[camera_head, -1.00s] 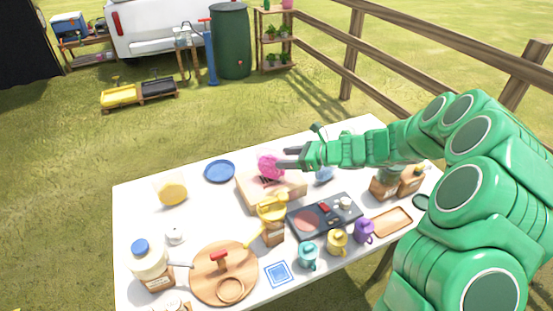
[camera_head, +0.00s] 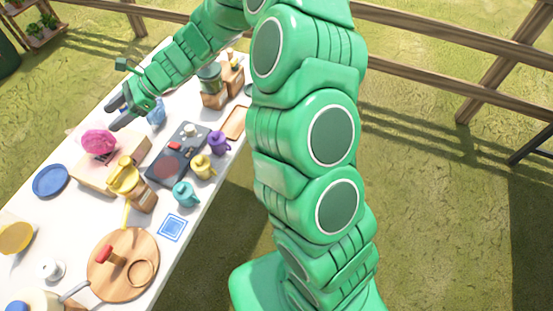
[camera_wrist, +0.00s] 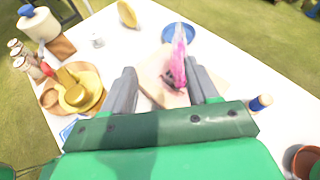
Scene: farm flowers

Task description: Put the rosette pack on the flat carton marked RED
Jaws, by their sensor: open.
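The pink thing (camera_head: 98,142), which I take for the rosette pack, stands upright on a flat tan carton (camera_head: 92,178) on the white table. It also shows in the wrist view (camera_wrist: 179,60), with dark marks at its foot. I cannot read any marking on the carton, so I cannot tell whether it is the one marked RED. My gripper (camera_head: 116,113) is just beyond the pink thing in the head view, with a small gap between them. In the wrist view my gripper's fingers (camera_wrist: 163,82) are spread apart, with the pink thing ahead between them.
A yellow watering can (camera_head: 124,180) stands close in front of the carton. A dark panel with a red patch (camera_head: 177,158) lies to its right. A blue plate (camera_head: 50,180) lies to its left. Small teal (camera_head: 184,194), yellow (camera_head: 203,166) and purple (camera_head: 218,143) jugs line the front edge.

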